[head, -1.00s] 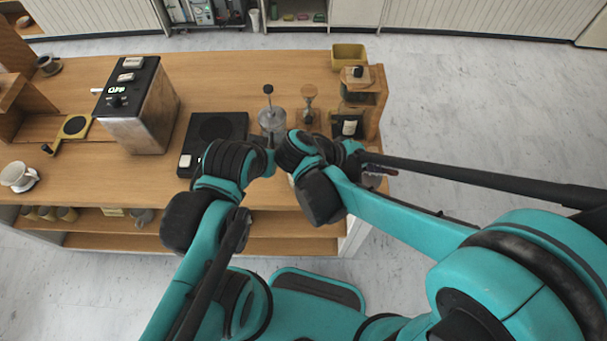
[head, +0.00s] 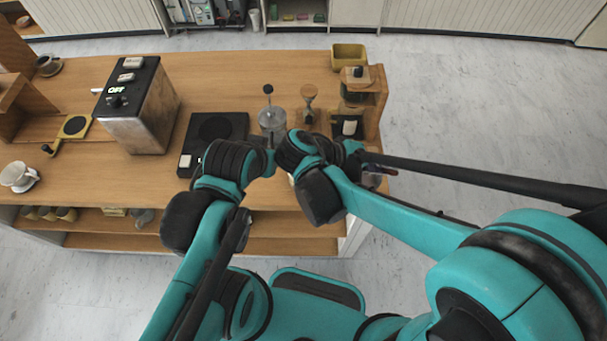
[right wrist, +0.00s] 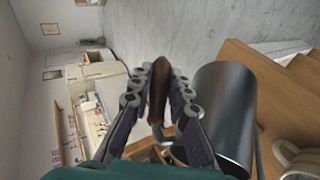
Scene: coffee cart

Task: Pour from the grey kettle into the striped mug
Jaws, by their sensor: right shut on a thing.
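My right gripper (right wrist: 160,90) is shut on the dark brown handle (right wrist: 158,88) of the grey kettle in the right wrist view. The kettle's shiny grey metal body (right wrist: 225,112) is just right of the fingers and looks tilted in that picture. In the head view my right arm's wrist hides most of the right gripper and the kettle. My left arm's wrist (head: 232,160) is over the counter's front part, close to the right wrist; its fingers are hidden. A pale cup-like thing (right wrist: 287,152) shows partly at the lower right of the wrist view; I cannot make out stripes.
A black hot plate (head: 215,128), a glass press (head: 271,118) and an hourglass-shaped brewer (head: 308,100) stand near my wrists. A metal machine (head: 140,115) stands further left. A wooden stand (head: 372,100) is at the right end.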

